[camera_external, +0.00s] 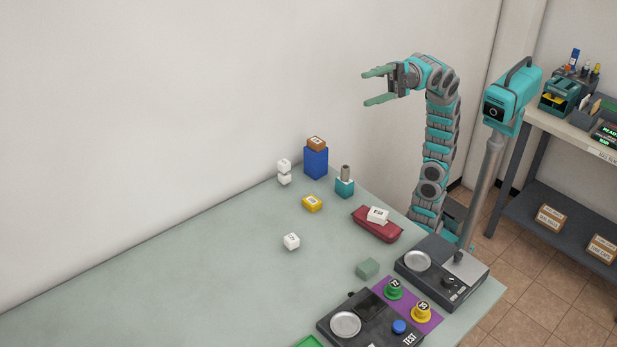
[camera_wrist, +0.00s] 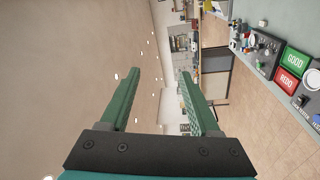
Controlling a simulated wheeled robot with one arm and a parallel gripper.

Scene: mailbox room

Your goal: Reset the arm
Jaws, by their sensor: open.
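My gripper (camera_external: 370,87) is raised high above the far right corner of the table in the external view, pointing left. Its two green fingers are spread apart with nothing between them. The arm stands upright behind the table's right side and bends over at the top. In the wrist view my gripper (camera_wrist: 158,75) shows open and empty, with the room tilted on its side beyond it. Nothing touches the fingers.
The table (camera_external: 180,270) holds a blue block (camera_external: 315,163) with a brown box on top, small white cubes (camera_external: 291,241), a yellow block (camera_external: 312,203), a red tray (camera_external: 377,230) and test devices (camera_external: 345,324). A shelf (camera_external: 540,210) stands at right. Air around the gripper is clear.

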